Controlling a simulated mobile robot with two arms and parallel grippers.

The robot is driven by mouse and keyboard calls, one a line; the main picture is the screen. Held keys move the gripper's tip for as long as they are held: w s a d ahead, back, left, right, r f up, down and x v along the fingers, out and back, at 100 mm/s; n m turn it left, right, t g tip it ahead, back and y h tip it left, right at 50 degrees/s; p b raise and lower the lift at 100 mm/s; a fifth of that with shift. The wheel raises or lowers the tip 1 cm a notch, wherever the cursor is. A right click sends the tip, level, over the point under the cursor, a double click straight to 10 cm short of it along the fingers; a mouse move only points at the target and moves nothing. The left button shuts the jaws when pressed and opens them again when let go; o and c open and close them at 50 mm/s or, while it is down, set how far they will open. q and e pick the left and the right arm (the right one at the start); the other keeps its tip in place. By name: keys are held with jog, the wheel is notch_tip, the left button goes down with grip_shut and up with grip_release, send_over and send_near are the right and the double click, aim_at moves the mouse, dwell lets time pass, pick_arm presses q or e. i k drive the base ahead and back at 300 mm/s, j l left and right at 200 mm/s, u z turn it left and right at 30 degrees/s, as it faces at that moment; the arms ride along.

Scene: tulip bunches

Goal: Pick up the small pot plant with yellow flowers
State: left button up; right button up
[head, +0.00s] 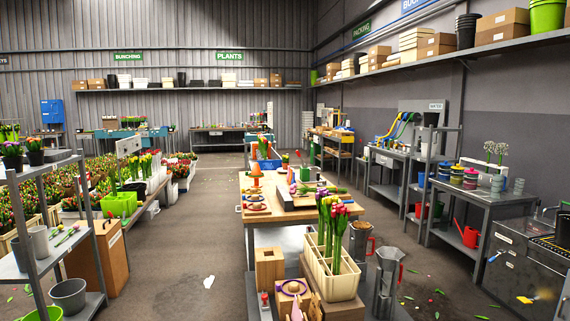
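I cannot clearly make out a small pot plant with yellow flowers. Yellow blooms show among pink and red ones in the tulip bunches (147,162) at the left, but their containers are hard to tell. Two small dark pots with reddish flowers, a left one (13,160) and a right one (35,156), stand on the grey shelf rack (48,163) at the left edge. Neither of my grippers is in view.
A wooden worktable (262,217) stands in the middle, with a cream crate (341,281) of tulips before it. Grey benches line the right wall, one with a red watering can (467,236). The floor (185,255) left of the worktable is mostly clear.

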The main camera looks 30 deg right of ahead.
aim_at(285, 163)
jog(key=i+j+u, duration=0.15)
jog(key=i+j, duration=0.4)
jog(key=i, duration=0.55)
jog(key=i+j+z, duration=0.1)
jog(key=i, duration=0.45)
jog(key=i+j, duration=0.15)
jog(key=i, duration=0.4)
jog(key=i+j+z, duration=0.1)
jog(key=i, duration=0.45)
jog(key=i+l+z, duration=0.1)
jog(key=i+z, duration=0.15)
jog(key=i, duration=0.8)
jog(key=i+j+z, duration=0.1)
jog(key=i+z, duration=0.15)
jog(key=i, duration=0.85)
jog(key=i+j, duration=0.1)
jog(key=i, duration=0.95)
jog(key=i+z, duration=0.1)
jog(key=i, duration=1)
